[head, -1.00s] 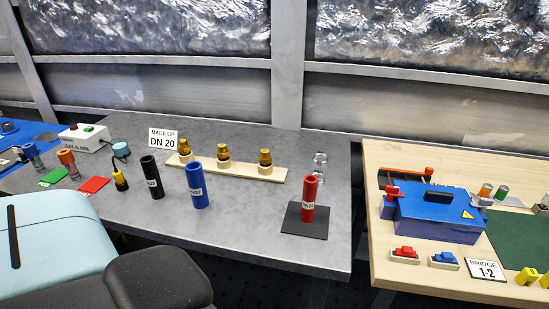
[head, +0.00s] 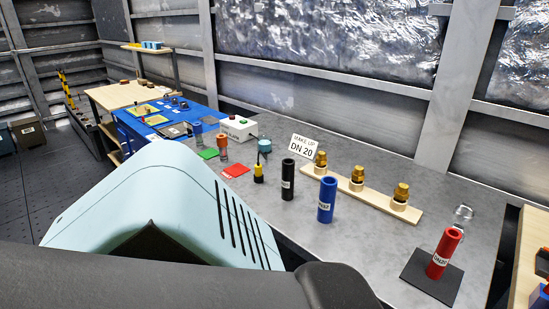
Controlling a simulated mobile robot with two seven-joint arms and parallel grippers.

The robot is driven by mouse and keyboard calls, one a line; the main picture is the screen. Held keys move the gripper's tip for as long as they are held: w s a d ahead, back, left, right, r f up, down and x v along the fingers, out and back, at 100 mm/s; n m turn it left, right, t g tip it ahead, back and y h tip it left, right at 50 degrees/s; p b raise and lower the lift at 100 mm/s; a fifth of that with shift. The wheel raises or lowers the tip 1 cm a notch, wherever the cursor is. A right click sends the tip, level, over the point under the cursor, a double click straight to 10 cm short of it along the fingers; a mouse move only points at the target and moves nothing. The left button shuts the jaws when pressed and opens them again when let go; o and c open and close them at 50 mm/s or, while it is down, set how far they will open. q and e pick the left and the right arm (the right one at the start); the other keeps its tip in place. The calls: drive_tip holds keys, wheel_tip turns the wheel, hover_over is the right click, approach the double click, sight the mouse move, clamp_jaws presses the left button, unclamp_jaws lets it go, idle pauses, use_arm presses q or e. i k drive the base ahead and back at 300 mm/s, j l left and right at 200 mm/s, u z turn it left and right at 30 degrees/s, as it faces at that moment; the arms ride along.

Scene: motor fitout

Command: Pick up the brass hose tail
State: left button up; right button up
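Three brass hose tails stand upright in a row on a pale wooden strip (head: 379,197) on the grey bench: a left one (head: 321,159), a middle one (head: 357,176) and a right one (head: 401,192). Each sits in a pale round holder. I cannot read any size on them. A white sign (head: 303,147) behind the left one reads "MAKE UP DN 20". Neither of my grippers is in view; only large parts of my own body fill the lower left.
In front of the strip stand a black hose (head: 288,180) and a blue hose (head: 327,199). A red hose (head: 444,253) stands on a dark mat (head: 417,278) at right, a clear fitting (head: 463,214) behind it. A white button box (head: 237,128) is further left. The grey bench (head: 350,250) is clear in front.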

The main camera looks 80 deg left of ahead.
sight(358, 175)
drive_tip(key=u, duration=1.7)
